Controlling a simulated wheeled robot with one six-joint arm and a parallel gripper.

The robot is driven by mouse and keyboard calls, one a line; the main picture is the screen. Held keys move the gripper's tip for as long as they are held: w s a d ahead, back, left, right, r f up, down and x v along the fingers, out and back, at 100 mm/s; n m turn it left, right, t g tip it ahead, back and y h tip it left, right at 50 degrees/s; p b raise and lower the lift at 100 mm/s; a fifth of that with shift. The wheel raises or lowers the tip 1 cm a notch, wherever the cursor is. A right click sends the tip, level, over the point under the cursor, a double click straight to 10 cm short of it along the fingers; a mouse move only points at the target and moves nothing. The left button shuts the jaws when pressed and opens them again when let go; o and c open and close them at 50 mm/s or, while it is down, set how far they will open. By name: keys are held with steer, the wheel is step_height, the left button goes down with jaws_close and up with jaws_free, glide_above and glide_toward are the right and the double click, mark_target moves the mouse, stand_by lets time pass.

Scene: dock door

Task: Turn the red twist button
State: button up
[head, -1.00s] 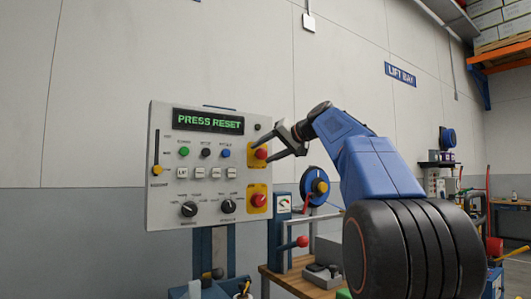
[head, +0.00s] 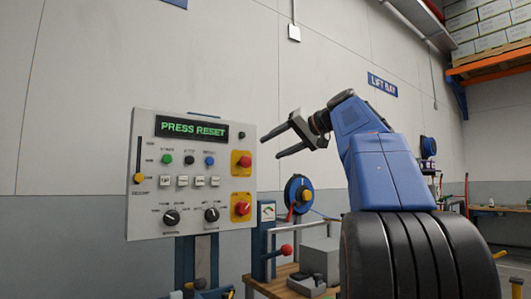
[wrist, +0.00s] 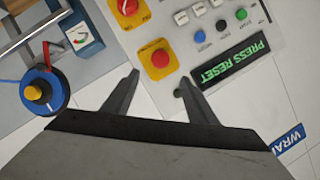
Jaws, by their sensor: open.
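The grey control panel (head: 150,215) carries two red buttons on yellow plates along its right edge. The upper red button (head: 243,161) also shows in the wrist view (wrist: 160,59). The lower red button (head: 241,209) shows at the wrist view's top edge (wrist: 128,6), with a pale mark on its face. I cannot read which is the twist one. My gripper (head: 270,148) is open and empty, up and right of the upper button and apart from the panel. In the wrist view its fingers (wrist: 158,80) straddle the line to the upper button.
The panel's display (head: 193,127) reads PRESS RESET. Coloured buttons, white keys, two black knobs and a yellow slider (head: 138,178) share the panel. A blue reel (head: 299,194) and a bench with a red-knobbed lever (head: 286,250) stand right of it. Space before the panel is clear.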

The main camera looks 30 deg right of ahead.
steer(key=shift+v, duration=2.5)
steer(key=s+a+f+g, duration=0.1)
steer(key=a+f+g, duration=0.1)
steer(key=a+f, duration=0.55)
steer(key=s+a+f+g+h, duration=0.15)
steer(key=a+f, duration=0.25)
steer(key=f, duration=0.7)
steer(key=s+a+f+g+y, duration=0.1)
steer(key=s+a+f+g, duration=0.1)
steer(key=a+f, duration=0.5)
steer(key=s+a+f+n+g+h, duration=0.1)
steer(key=s+f, duration=0.5)
steer(key=f, duration=0.6)
steer(key=s+a+f+n+g+h, duration=0.1)
steer(key=s+a+f+n, duration=0.1)
steer(key=s+f, duration=0.5)
steer(key=s+a+f+n+g+h, duration=0.1)
steer(key=s+f, duration=0.5)
steer(key=f, duration=1.2)
steer(key=shift+s+a+f+n, duration=0.3)
steer(key=shift+a+f+n, duration=0.1)
steer(key=shift+a, duration=0.3)
steer(key=shift+r+g+h, duration=0.1)
steer(key=shift+g+h, duration=0.15)
steer(key=shift+c, duration=0.3)
